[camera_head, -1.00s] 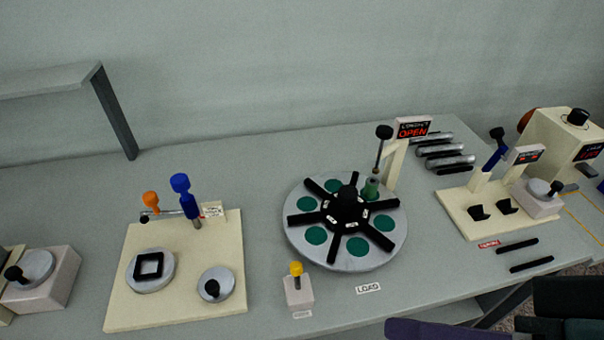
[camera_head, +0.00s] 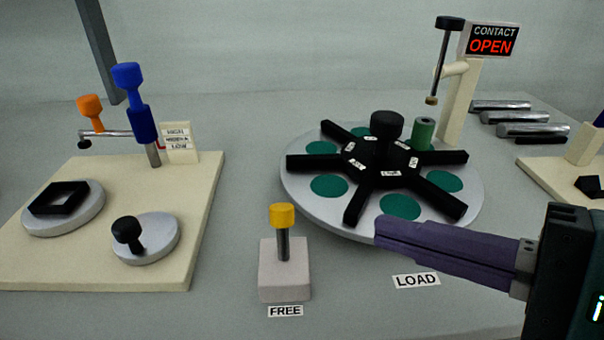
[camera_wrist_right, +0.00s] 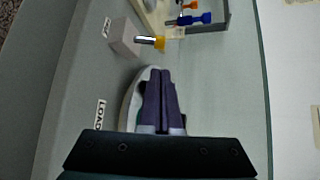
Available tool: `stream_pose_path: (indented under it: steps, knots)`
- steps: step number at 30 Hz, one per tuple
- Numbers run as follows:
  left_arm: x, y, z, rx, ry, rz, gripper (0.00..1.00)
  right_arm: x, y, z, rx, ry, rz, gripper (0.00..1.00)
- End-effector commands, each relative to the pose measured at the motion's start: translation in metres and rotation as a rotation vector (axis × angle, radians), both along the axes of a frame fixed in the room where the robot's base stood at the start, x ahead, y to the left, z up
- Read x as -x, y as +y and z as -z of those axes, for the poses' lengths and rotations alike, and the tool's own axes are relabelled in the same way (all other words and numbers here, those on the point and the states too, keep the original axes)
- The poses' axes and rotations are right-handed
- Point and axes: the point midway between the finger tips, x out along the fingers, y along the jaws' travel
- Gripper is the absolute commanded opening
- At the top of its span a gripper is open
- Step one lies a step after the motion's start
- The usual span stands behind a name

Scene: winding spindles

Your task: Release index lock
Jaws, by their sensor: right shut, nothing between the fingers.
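The index lock is a yellow-topped pin (camera_head: 283,216) standing upright in a pale block (camera_head: 284,275) with a FREE label (camera_head: 285,311) in front of it. In the right wrist view the yellow-topped pin (camera_wrist_right: 150,41) is ahead, beyond the fingertips. The indexing wheel (camera_head: 300,200) is a grey disc with black spokes and green pads, just behind the block. My right gripper (camera_head: 380,232) is shut and empty, over the wheel's front right edge, to the right of the pin and apart from it. Its closed purple fingers (camera_wrist_right: 160,75) also show in the right wrist view. My left gripper is out of view.
A CONTACT OPEN sign (camera_head: 491,40) on a cream post stands behind the wheel. A cream board (camera_head: 100,275) with blue and orange handles is at left. A LOAD label (camera_head: 416,281) lies below my gripper. The table between board and block is clear.

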Motion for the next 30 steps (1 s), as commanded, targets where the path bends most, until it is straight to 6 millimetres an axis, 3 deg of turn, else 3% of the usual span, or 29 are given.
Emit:
stream_pose_path:
  steps: [2, 17, 30]
  knots:
    - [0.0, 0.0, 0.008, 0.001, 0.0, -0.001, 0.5, -0.002, -0.002, 0.006, -0.018, 0.006, 0.011, 0.0]
    - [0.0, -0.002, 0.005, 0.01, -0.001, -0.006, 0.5, -0.008, 0.003, 0.006, -0.026, 0.009, 0.017, 0.0]
    - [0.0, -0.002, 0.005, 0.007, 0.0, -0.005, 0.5, -0.056, 0.055, 0.026, -0.026, 0.009, 0.015, 0.0]
